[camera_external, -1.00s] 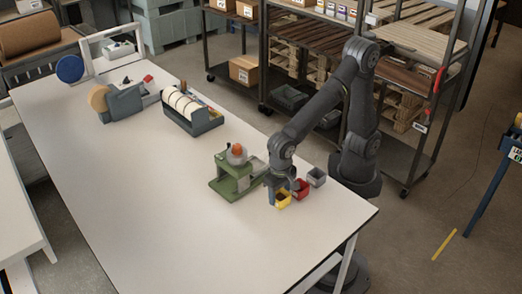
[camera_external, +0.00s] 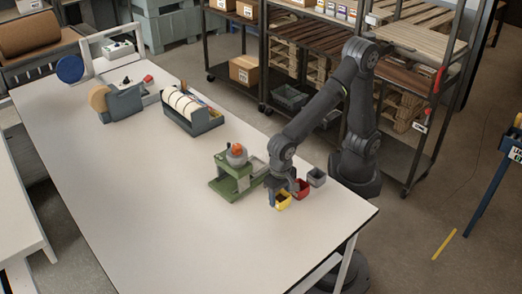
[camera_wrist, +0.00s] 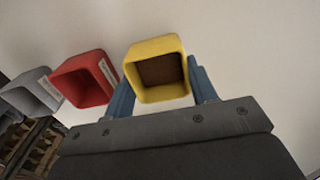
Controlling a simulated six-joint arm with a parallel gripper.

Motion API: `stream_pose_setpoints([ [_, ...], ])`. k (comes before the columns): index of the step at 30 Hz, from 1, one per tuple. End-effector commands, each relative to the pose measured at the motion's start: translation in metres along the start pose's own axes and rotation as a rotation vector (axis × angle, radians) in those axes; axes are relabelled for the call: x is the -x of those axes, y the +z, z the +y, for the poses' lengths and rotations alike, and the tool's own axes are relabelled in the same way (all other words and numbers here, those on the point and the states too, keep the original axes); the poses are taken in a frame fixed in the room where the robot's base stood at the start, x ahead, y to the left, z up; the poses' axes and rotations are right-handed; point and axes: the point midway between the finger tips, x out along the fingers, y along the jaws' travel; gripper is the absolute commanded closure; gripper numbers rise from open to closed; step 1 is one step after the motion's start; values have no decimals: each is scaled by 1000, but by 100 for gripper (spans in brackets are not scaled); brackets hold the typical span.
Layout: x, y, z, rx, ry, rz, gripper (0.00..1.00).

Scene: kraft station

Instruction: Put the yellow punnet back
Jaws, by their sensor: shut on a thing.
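The yellow punnet (camera_external: 283,201) is at the near right part of the table, beside the red punnet. In the wrist view the yellow punnet (camera_wrist: 157,68) sits between the two blue fingers of my gripper (camera_wrist: 162,82), with brown contents inside. My gripper (camera_external: 280,190) is shut on it from the side. From these views I cannot tell whether the punnet touches the table or is slightly above it.
A red punnet (camera_external: 302,188) and a grey punnet (camera_external: 317,177) stand in a line to the right. A green device (camera_external: 232,180) with an orange top stands just left of my gripper. A tape dispenser (camera_external: 122,102) and a roll holder (camera_external: 190,110) stand farther back. The table's front left is clear.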

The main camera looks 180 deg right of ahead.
Motion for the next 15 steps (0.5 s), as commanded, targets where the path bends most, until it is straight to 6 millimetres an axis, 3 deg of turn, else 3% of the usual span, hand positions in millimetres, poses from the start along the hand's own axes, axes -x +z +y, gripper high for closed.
stream_pose_setpoints([
  [15, -4, 0, 0, 0, 0, 0, 73],
])
